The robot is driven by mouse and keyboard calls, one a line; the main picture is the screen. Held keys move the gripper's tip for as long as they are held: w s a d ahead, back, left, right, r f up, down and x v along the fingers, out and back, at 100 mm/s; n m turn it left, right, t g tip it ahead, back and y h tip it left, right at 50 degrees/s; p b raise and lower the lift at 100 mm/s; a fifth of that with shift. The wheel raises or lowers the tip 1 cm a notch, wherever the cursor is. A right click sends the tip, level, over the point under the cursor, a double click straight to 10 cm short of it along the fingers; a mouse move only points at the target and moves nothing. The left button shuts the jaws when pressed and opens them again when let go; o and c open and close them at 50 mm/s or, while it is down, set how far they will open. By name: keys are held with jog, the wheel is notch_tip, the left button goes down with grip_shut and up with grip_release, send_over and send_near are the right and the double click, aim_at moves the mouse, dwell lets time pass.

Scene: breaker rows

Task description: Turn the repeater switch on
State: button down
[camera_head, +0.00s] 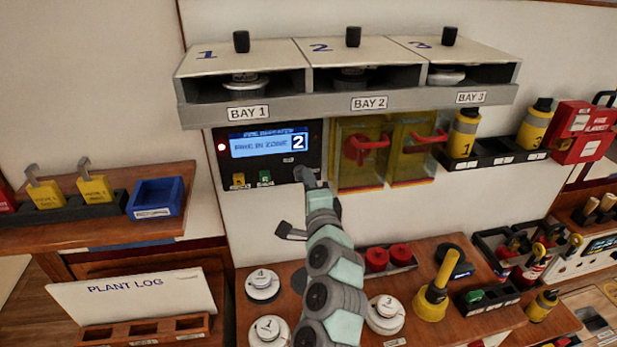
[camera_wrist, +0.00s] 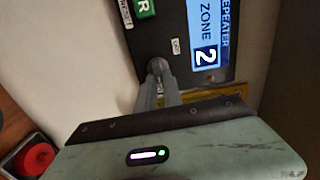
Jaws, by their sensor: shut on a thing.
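The repeater panel (camera_head: 228,165) is a black box on the wall below bay 1. Its lit blue screen (camera_head: 262,145) reads "FIRE IN ZONE", with a white tile marked 2 at its right end. A red light (camera_head: 222,147) glows at its left. My gripper (camera_head: 305,176) is at the panel's lower right corner, below a small white label. In the wrist view, my gripper (camera_wrist: 160,75) is shut on a small grey switch at the panel face. The fingers hide most of the switch, so its position cannot be told.
A yellow button (camera_head: 238,181) and a green button (camera_head: 265,178) sit left of my gripper on the panel. Yellow transparent covers over red handles (camera_head: 366,148) are close on the right. The bay shelf (camera_head: 340,108) overhangs above. Detectors and a yellow plunger-shaped tool (camera_head: 433,295) stand below.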

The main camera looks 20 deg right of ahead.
dwell(0.6)
jog(key=c, duration=1.5)
grip_release()
jog(key=s+b, duration=0.1)
jog(key=s, duration=0.2)
jog(key=s+a, duration=0.1)
jog(key=s, duration=0.3)
jog(key=s+b, duration=0.1)
jog(key=s, duration=0.2)
jog(key=shift+s+a+b, duration=0.2)
jog(key=shift+s+b, duration=0.15)
